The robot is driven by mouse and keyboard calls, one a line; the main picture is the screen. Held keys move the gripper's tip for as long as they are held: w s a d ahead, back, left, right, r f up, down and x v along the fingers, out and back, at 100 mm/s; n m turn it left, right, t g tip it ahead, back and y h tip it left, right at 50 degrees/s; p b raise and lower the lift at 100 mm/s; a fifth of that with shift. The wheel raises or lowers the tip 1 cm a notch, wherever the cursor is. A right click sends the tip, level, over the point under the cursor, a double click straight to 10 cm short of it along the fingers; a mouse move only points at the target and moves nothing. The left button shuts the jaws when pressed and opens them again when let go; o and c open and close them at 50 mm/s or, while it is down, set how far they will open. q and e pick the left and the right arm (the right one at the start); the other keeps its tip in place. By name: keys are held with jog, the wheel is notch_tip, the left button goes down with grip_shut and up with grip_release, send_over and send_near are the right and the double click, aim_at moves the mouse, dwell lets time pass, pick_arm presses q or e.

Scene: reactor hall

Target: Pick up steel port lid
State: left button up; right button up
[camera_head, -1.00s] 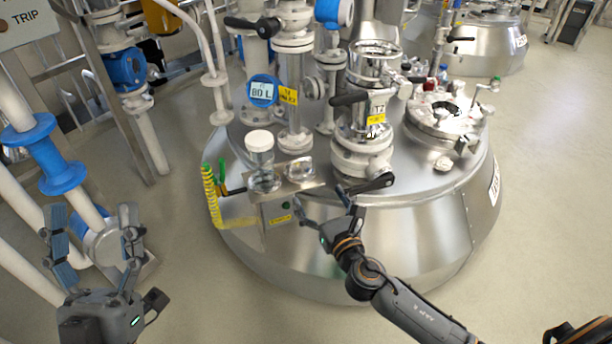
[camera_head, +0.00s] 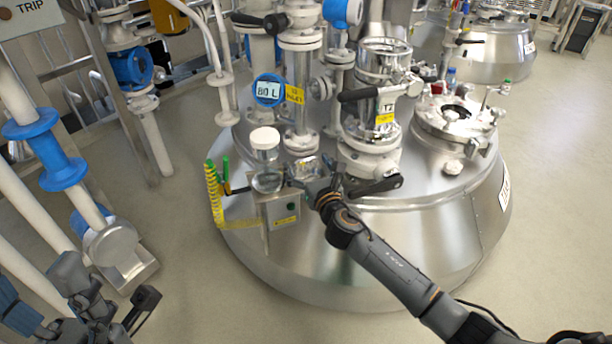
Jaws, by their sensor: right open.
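A small shiny steel piece (camera_head: 306,166), which looks like the steel port lid, sits on the small shelf at the front of the steel vessel, right of a glass jar with a white cap (camera_head: 266,160). My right gripper (camera_head: 308,186) is open at this piece, its fingers partly overlapping it. Whether they touch it, I cannot tell. The round port (camera_head: 455,112) on the vessel's top right shows a dark opening. My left gripper (camera_head: 40,290) is at the lower left, partly cut off by the frame, fingers apart and empty.
A black-handled valve marked T2 (camera_head: 384,105) rises just behind my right gripper, with a black lever (camera_head: 376,186) beside it. A yellow coiled cable (camera_head: 213,195) hangs left of the shelf. White pipes with blue flanges (camera_head: 45,150) stand at the left.

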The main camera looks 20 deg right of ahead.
jog(key=shift+w, duration=0.3)
jog(key=shift+c, duration=0.4)
jog(key=c, duration=1.4)
jog(key=shift+r, duration=0.1)
